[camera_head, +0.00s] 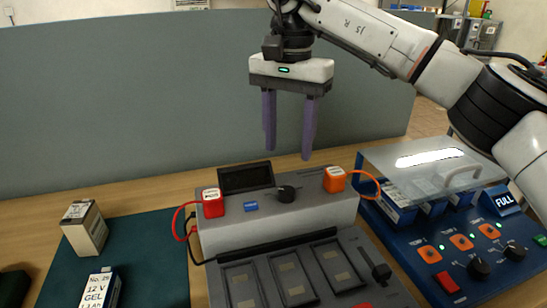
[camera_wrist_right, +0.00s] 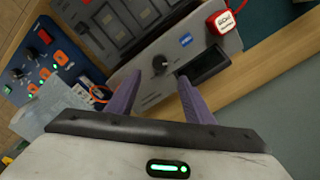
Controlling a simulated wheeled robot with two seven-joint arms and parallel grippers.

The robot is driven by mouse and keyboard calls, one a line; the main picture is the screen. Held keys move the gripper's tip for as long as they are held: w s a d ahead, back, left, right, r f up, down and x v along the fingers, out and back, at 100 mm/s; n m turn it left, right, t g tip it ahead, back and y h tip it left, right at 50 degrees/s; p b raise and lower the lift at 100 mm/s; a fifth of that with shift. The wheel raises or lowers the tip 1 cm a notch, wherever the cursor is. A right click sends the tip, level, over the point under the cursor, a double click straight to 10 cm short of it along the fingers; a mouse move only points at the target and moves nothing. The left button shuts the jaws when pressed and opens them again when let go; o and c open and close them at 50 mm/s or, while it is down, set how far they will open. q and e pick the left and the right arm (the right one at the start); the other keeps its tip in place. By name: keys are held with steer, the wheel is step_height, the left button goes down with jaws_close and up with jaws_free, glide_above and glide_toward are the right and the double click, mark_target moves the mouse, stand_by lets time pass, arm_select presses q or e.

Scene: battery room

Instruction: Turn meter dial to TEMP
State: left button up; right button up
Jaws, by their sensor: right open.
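The meter is a grey bench unit (camera_head: 280,237) with a dark display (camera_head: 246,178) on its top. Its black dial (camera_head: 286,193) sits between a red block (camera_head: 213,202) and an orange block (camera_head: 334,179); the dial markings are too small to read. The dial also shows in the right wrist view (camera_wrist_right: 160,65). My right gripper (camera_head: 288,154) points down, open and empty, above and slightly behind the dial, apart from it. In the right wrist view its two purple fingers (camera_wrist_right: 156,90) stand on either side of the dial's line. My left gripper is out of view.
A blue charger (camera_head: 470,260) with orange switches, knobs and a clear cover (camera_head: 425,165) stands to the right. Batteries (camera_head: 84,228) (camera_head: 100,290) sit on a dark green mat (camera_head: 150,250) at left. Red and orange cables loop beside the meter. A grey partition (camera_head: 130,100) rises behind.

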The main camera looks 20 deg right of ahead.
mark_target(287, 190)
steer(key=f, duration=0.4)
steer(key=shift+s, duration=0.2)
step_height(287, 190, down, 6)
steer(key=shift+w+r, duration=0.1)
steer(key=shift+c, duration=0.2)
steer(key=c, duration=1)
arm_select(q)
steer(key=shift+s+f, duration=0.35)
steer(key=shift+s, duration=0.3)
